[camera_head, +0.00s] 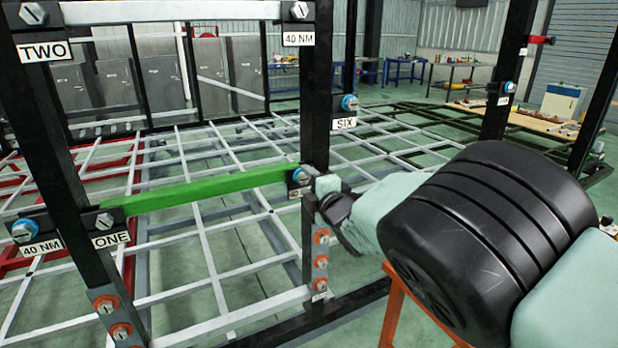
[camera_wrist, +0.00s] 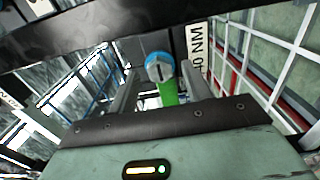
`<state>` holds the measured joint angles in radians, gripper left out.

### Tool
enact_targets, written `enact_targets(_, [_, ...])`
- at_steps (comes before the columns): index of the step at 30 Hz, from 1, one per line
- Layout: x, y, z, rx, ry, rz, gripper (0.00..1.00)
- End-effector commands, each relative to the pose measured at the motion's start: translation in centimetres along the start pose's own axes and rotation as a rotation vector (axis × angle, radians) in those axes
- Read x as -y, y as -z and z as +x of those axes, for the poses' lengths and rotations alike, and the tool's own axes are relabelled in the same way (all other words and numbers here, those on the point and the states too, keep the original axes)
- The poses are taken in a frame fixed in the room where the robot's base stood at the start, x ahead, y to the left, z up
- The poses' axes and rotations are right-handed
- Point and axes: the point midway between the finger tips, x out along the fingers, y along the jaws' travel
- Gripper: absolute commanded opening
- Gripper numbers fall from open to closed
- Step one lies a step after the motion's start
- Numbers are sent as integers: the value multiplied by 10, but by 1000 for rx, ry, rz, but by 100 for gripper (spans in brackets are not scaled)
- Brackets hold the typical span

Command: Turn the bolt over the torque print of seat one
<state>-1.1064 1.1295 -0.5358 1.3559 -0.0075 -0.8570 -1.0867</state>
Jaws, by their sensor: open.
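The green bar (camera_head: 210,189) runs between two dark posts. Its left end is by the print ONE (camera_head: 110,240), with a grey bolt (camera_head: 104,220) above. My gripper (camera_wrist: 158,82) is open, one finger either side of the bolt. Contact cannot be told.
Another blue-collared bolt (camera_head: 24,230) sits over a 40 NM print (camera_head: 42,247) at far left. Prints TWO (camera_head: 42,51), 40 NM (camera_head: 298,39) and SIX (camera_head: 344,123) mark other seats. A dark beam (camera_wrist: 110,30) crosses close in the wrist view.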

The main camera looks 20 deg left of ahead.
Motion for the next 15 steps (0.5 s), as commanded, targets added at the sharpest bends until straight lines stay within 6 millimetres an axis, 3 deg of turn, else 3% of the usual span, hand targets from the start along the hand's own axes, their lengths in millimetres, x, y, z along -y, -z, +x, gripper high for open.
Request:
enact_targets(6, [0, 0, 12, 0, 0, 0, 49])
enact_targets(15, [0, 0, 14, 1, 1, 1, 49])
